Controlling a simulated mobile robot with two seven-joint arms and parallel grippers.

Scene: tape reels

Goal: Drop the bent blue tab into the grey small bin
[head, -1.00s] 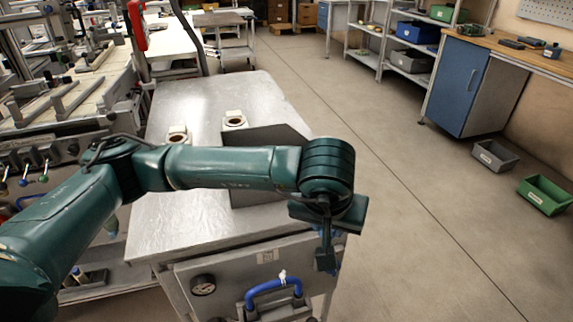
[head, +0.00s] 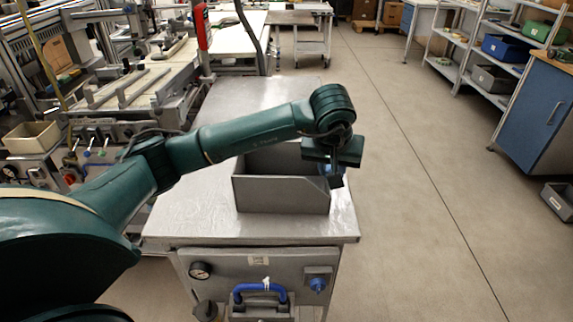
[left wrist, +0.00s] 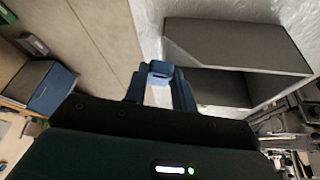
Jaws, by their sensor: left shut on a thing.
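A grey bin (head: 275,194) sits on the metal cart top in the head view, open at the top. It also shows in the left wrist view (left wrist: 235,45), to the right of the fingers. My left gripper (head: 335,181) hangs at the bin's right end, covering its right back corner. In the left wrist view, my left gripper (left wrist: 160,84) is shut on the blue tab (left wrist: 160,68), which shows between the fingertips. In the head view the tab is too small to make out clearly. My right gripper is not in view.
The bare metal cart top (head: 190,211) surrounds the bin, with a blue handle (head: 260,289) on its front. A second grey bin (head: 560,199) stands on the floor at the right. A cluttered bench lies left, and open floor lies right.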

